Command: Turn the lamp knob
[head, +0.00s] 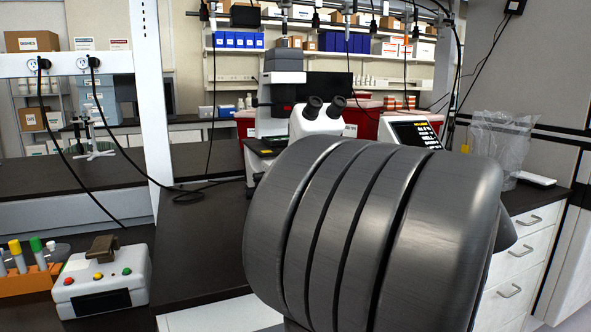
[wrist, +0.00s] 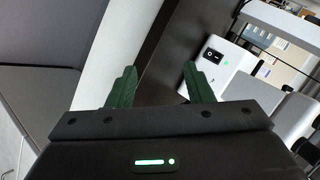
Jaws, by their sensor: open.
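A white microscope (head: 318,122) with two black eyepieces stands on the dark bench in the head view, its lower part hidden behind my arm. I cannot pick out the lamp knob in the head view. In the wrist view my gripper (wrist: 160,67) is open and empty, its two green fingers apart. A white device (wrist: 228,68) with small dark marks on its face lies just beyond the right finger, apart from it as far as I can tell. Whether one of the marks is the knob is too small to tell. My gripper is hidden in the head view.
A white control box (head: 100,278) with coloured buttons and an orange tube rack (head: 28,280) sit at the lower left. A screen device (head: 413,133) and a clear bag (head: 495,140) stand at right. White drawers (head: 515,262) are below. The dark bench top (head: 195,250) has bare room at left.

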